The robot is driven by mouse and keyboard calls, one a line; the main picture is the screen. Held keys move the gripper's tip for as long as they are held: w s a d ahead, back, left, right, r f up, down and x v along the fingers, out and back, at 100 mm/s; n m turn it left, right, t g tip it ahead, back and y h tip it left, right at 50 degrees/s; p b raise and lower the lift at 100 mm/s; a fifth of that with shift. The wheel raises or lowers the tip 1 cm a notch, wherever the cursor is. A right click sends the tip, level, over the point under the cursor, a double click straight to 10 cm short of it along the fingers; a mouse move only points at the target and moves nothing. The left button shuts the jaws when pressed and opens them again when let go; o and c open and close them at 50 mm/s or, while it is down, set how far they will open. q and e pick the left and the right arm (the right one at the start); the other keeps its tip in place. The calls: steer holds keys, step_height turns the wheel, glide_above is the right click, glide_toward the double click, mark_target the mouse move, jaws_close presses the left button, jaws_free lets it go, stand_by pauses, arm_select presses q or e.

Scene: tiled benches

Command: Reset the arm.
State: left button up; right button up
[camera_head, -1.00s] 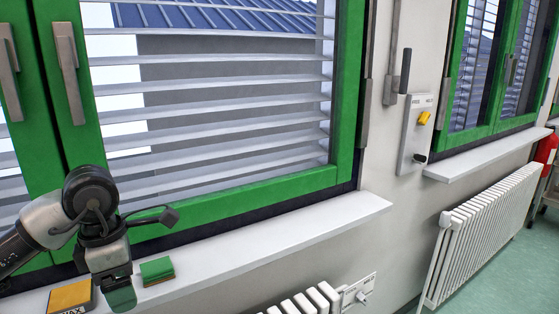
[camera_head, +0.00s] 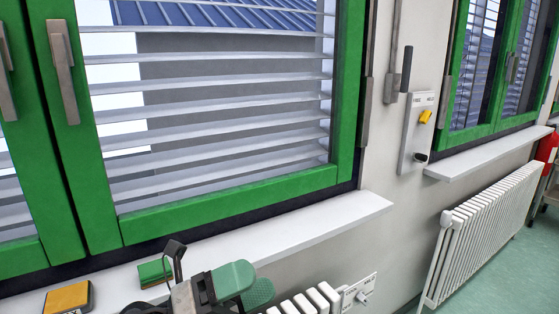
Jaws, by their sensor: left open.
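My left gripper (camera_head: 250,284) shows at the bottom of the head view, in front of the window sill's edge and above a radiator. Its two green fingertips are apart, with nothing seen between them. The rest of my left arm is mostly cut off by the bottom edge of the picture. My right gripper is not in view.
A white window sill (camera_head: 290,235) runs below a green-framed window (camera_head: 230,203). On it lie a green block (camera_head: 152,273) and a yellow block (camera_head: 68,298). White radiators (camera_head: 480,240) stand along the wall. A wall panel (camera_head: 415,130) has a yellow switch.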

arm_select(q)
steer(key=w+a+f+n+t+y, duration=0.2)
steer(key=a+f+n+t+y, duration=0.15)
steer(key=n+t+y, duration=0.65)
steer(key=w+a+f+n+t+y, duration=0.35)
steer(key=a+n+t, duration=0.2)
steer(key=n, duration=0.85)
steer(key=s+a+f+n+g+y, duration=0.3)
steer(key=a+f+n+y, duration=0.2)
steer(key=f+n+y, duration=0.3)
steer(key=s+a+f+n+g, duration=0.3)
steer(key=s+f+n+g, duration=0.2)
steer(key=s+f+g, duration=1.1)
steer(key=s+f+t, duration=0.1)
steer(key=s+f, duration=0.1)
steer(key=f, duration=1.1)
steer(key=s+f, duration=0.2)
steer(key=f, duration=1.1)
steer(key=s+a+f+g, duration=0.1)
steer(key=s+a+f, duration=0.1)
steer(key=s+f, duration=1.4)
steer(key=shift+s+a+f+y, duration=0.25)
steer(key=shift+s+f+y, duration=0.1)
steer(key=shift+f, duration=0.45)
